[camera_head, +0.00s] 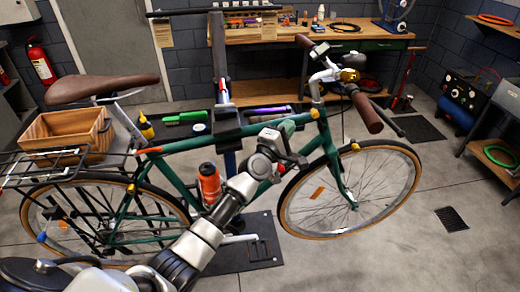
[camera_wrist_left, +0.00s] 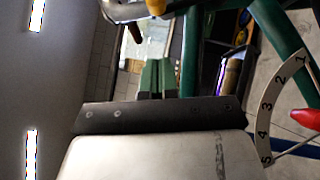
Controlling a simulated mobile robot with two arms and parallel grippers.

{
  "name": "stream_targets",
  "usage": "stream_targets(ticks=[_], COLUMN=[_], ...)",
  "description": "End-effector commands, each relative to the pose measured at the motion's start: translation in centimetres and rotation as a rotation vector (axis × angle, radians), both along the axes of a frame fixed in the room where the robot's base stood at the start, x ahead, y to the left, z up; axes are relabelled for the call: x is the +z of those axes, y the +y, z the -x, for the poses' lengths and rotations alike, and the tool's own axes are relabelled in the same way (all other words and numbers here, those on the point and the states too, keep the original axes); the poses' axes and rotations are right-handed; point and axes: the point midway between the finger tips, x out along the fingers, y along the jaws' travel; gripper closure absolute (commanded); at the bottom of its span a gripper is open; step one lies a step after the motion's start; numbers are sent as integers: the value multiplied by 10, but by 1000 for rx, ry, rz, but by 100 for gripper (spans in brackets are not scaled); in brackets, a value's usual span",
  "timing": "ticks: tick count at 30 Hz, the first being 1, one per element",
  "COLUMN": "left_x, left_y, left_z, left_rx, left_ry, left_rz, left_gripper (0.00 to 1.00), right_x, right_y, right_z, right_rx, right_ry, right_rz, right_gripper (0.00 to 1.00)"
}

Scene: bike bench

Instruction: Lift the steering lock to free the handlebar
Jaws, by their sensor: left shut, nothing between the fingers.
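The green bicycle stands across the head view, with its frame (camera_head: 180,182) clamped in a stand. Its handlebar (camera_head: 364,108) has brown grips and is at the upper right. My left gripper (camera_head: 286,128) is near the front of the frame, left of the head tube. Its green fingertips also show in the left wrist view (camera_wrist_left: 157,76), side by side, shut and empty. A pale curved scale (camera_wrist_left: 268,112) numbered 1 to 5, with a red tip (camera_wrist_left: 305,118) beside it, shows at the right there. I cannot clearly make out the steering lock. My right gripper is not in view.
The front wheel (camera_head: 350,190) is close to the right of my left gripper. An orange bottle (camera_head: 209,183) is on the frame beside my arm. A wooden crate (camera_head: 62,137) sits on the rear rack. A workbench (camera_head: 240,37) stands behind.

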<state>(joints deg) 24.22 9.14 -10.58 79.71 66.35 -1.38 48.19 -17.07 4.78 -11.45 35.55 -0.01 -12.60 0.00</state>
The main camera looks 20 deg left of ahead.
Motion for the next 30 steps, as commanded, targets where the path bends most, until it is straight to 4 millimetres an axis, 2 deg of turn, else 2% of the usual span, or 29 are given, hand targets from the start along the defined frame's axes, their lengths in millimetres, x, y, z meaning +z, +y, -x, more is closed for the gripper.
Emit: stream_targets(ticks=[8, 19, 24, 30], left_x=[-1, -5, -4, -4], left_y=[5, 17, 19, 19], left_z=[30, 87, 97, 98], left_rx=[-1, 1, -1, 0], left_ry=[1, 1, 0, 0], left_rz=[3, 2, 2, 1], left_gripper=[100, 100, 100, 100], right_x=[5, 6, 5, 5], right_y=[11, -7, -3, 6], right_z=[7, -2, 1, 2], right_rx=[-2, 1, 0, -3], right_ry=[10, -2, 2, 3], right_rz=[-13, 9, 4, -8], right_gripper=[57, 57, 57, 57])
